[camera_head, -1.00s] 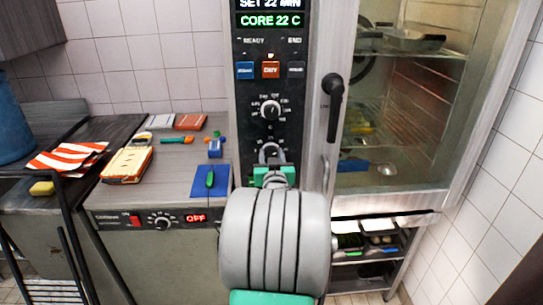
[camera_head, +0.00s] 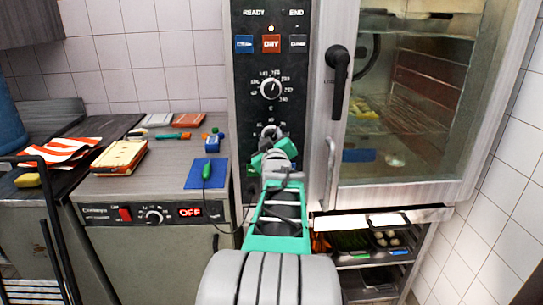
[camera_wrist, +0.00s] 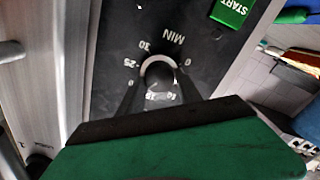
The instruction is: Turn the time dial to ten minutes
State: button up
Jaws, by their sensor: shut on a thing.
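The time dial (camera_head: 268,130) is the lower knob on the oven's dark control panel. In the wrist view the dial (camera_wrist: 158,70) shows upside down, with a pale rim, "MIN" and numbers such as 25 and 30 around it. My gripper (camera_head: 268,146) is at the dial, its green fingers partly covering it. In the wrist view my gripper (camera_wrist: 157,92) has one dark finger on each side of the knob and is shut on it. The dial's pointer is hidden, so its setting cannot be read.
A green START button (camera_wrist: 232,10) is close to the dial. The temperature knob (camera_head: 270,89) is above it. The oven door handle (camera_head: 337,80) stands to the right. A counter (camera_head: 150,190) with a blue mat (camera_head: 193,178) is at left.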

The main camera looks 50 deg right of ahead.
jog(key=shift+f+n+b, duration=0.15)
jog(key=shift+n+b, duration=3.55)
jog(key=shift+b, duration=0.7)
jog(key=shift+f+n+b, duration=0.15)
jog(key=shift+n+b, duration=3.55)
jog(key=shift+b, duration=0.65)
jog(key=shift+r, duration=0.1)
grip_shut()
jog(key=shift+a, duration=0.1)
jog(key=o, duration=1.3)
grip_release()
jog(key=shift+w, duration=0.1)
jog(key=shift+o, duration=0.2)
jog(key=v, duration=0.7)
jog(key=shift+s+a, duration=0.25)
jog(key=shift+s, duration=0.05)
